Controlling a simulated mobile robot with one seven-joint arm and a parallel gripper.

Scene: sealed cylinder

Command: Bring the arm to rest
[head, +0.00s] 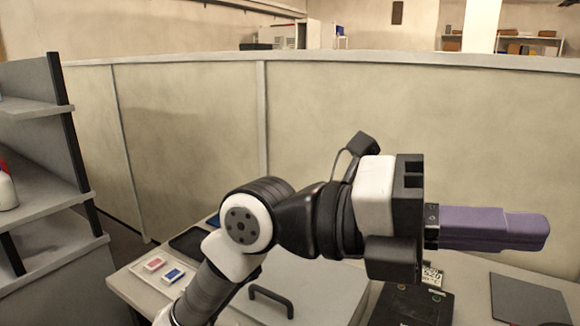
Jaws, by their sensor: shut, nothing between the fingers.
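My gripper (543,232) is in the head view, right of the middle, raised over the bench. Its purple fingers point to the right, nearly level, and lie together, shut with nothing between them. My arm rises from the bottom of the picture, bends at the elbow and reaches right to the gripper. The arm hides part of the bench behind it.
On the bench (530,272) are a light tray (142,277) with a red-and-white and a blue-and-white piece, a grey box with a black handle (270,298), a black device (412,306) and a dark flat plate (527,300). Shelves (45,190) stand left; a partition (190,130) stands behind.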

